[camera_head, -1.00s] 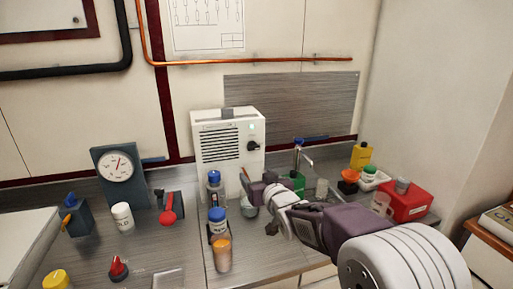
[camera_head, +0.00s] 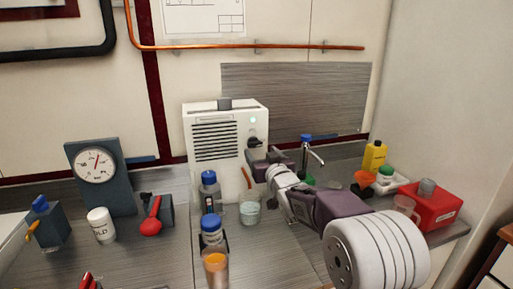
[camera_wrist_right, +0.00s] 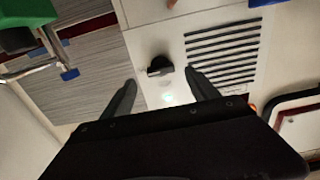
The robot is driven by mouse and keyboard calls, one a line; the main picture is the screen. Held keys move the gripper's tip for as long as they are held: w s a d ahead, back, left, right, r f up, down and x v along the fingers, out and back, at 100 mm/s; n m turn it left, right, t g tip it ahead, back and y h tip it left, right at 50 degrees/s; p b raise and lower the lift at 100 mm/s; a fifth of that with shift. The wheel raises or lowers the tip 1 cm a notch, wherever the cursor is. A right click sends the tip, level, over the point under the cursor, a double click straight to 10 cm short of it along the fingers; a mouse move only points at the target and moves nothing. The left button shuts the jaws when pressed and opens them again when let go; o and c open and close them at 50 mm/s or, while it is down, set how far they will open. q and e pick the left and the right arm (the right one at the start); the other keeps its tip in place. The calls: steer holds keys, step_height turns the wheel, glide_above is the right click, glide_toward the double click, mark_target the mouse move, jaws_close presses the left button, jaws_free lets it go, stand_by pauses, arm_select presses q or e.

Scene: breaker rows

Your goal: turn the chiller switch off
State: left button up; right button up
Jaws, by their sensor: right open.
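The chiller is a white box (camera_head: 222,154) with a slotted vent, standing against the wall on the bench. Its black rotary switch (camera_head: 253,142) is at the right of its front, below a small lit pale-green lamp (camera_head: 253,119). The switch (camera_wrist_right: 159,66) and the lit lamp (camera_wrist_right: 168,97) also show in the right wrist view. My right gripper (camera_head: 264,162) is in front of the chiller, just below the switch in the head view. In the wrist view its open fingers (camera_wrist_right: 161,76) appear on either side of the switch, with visible gaps. My left gripper is out of view.
Blue-capped bottles (camera_head: 209,190), a glass beaker (camera_head: 249,212) and an orange-topped jar (camera_head: 215,269) stand near the chiller's front. A tap (camera_head: 310,155), yellow bottle (camera_head: 374,157) and red box (camera_head: 432,208) are to the right. A dial gauge (camera_head: 97,167) stands left.

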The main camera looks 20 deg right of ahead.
mark_target(256, 146)
steer(key=w, duration=0.5)
steer(key=shift+w+a+p, duration=0.1)
steer(key=shift+w+p, duration=0.1)
steer(key=shift+p, duration=0.15)
steer(key=c, duration=1.4)
steer(key=shift+o, duration=0.2)
